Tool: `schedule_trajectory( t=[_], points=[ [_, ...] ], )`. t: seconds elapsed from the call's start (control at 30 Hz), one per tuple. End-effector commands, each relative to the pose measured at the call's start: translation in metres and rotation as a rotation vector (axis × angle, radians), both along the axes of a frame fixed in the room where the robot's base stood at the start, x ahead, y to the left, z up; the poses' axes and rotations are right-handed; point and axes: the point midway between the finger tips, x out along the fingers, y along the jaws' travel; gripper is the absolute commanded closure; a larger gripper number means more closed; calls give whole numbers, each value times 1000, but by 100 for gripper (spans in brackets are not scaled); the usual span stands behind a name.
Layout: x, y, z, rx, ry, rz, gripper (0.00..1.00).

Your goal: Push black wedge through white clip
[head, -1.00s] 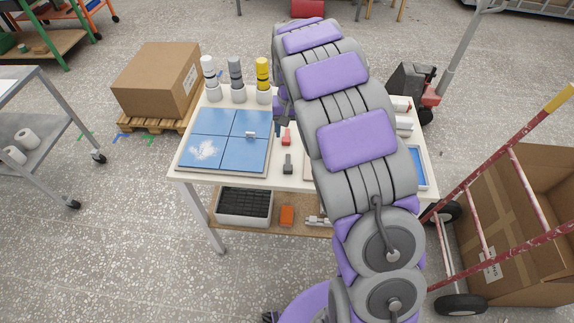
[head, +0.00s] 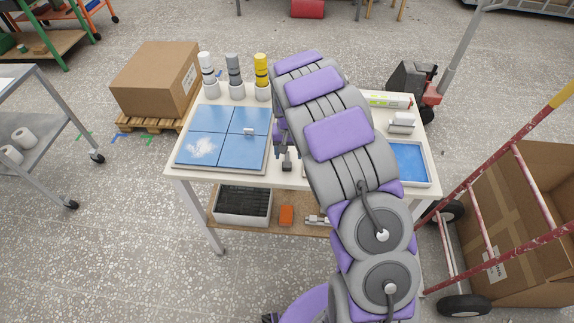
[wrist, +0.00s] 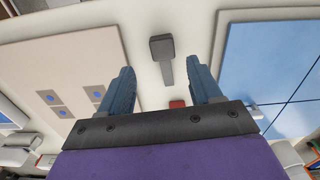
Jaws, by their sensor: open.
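A dark grey piece (head: 287,160) with a block end and a narrow shaft lies on the white table, right of the blue tiles. It is the only thing here resembling the black wedge. In the wrist view this piece (wrist: 162,50) lies ahead, its shaft pointing between my fingers. My gripper (wrist: 161,82) is open and empty; I see no contact with the piece. A small white clip (head: 249,131) stands at the joint between the blue tiles. The clip also shows in the wrist view (wrist: 255,111), beside my gripper. My arm hides much of the table's middle.
A blue tile panel (head: 205,148) fills the table's left side. A red piece (wrist: 177,103) lies behind my fingers. White, grey and yellow stacks (head: 234,76) stand at the back. A blue-bottomed tray (head: 431,178) is right.

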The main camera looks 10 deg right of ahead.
Motion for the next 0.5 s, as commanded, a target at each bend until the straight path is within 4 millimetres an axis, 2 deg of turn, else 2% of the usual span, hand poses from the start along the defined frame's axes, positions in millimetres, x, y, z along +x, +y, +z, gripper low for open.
schedule_trajectory(
  t=[0.3, 0.5],
  points=[
    [3, 4, -45, 1, 7, 0, 36],
    [4, 4, -48, 1, 4, 0, 36]
  ],
)
